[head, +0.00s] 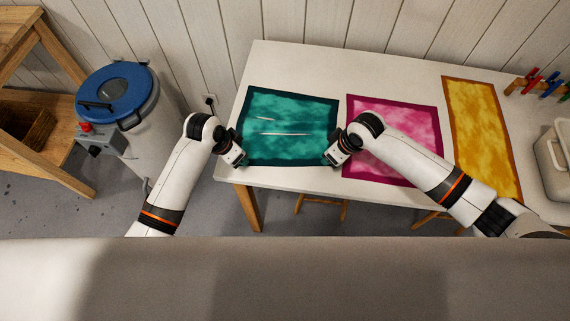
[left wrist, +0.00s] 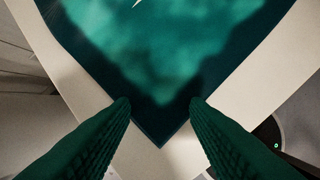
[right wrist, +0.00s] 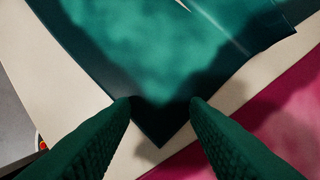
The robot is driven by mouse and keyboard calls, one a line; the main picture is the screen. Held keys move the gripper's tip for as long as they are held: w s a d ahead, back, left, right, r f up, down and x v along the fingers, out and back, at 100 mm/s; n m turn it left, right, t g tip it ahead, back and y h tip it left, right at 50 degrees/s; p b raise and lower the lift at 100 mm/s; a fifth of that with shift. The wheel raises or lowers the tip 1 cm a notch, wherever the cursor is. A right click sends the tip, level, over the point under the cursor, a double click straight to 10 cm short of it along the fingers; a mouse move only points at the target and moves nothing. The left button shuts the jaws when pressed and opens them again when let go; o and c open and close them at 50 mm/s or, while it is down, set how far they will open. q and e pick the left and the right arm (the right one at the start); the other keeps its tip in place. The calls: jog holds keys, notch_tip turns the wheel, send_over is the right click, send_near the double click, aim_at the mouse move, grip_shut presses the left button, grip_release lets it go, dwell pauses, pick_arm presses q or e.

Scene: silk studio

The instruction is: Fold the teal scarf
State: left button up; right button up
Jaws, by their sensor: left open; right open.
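The teal scarf (head: 290,115) lies flat and spread out at the left end of the white table, with a dark teal border and a few thin pale streaks near its middle. My left gripper (head: 240,163) is open at the scarf's front left corner. In the left wrist view that corner (left wrist: 160,128) points between the two fingers. My right gripper (head: 331,162) is open at the front right corner. In the right wrist view that corner (right wrist: 162,128) lies between the open fingertips. I cannot tell whether the fingers touch the cloth.
A magenta scarf (head: 405,125) lies close to the right of the teal one, partly under my right arm. A yellow scarf (head: 478,130) lies further right. A rack with colored clips (head: 545,85) and a pale bin (head: 556,155) stand at the right. A blue-lidded drum (head: 115,95) stands left of the table (head: 300,60).

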pick_arm(q)
jog(key=shift+f, duration=0.1)
jog(key=shift+c, duration=0.3)
pick_arm(e)
jog(key=shift+f, duration=0.1)
jog(key=shift+c, duration=0.3)
pick_arm(q)
grip_shut()
pick_arm(e)
grip_shut()
jog(key=shift+d, duration=0.1)
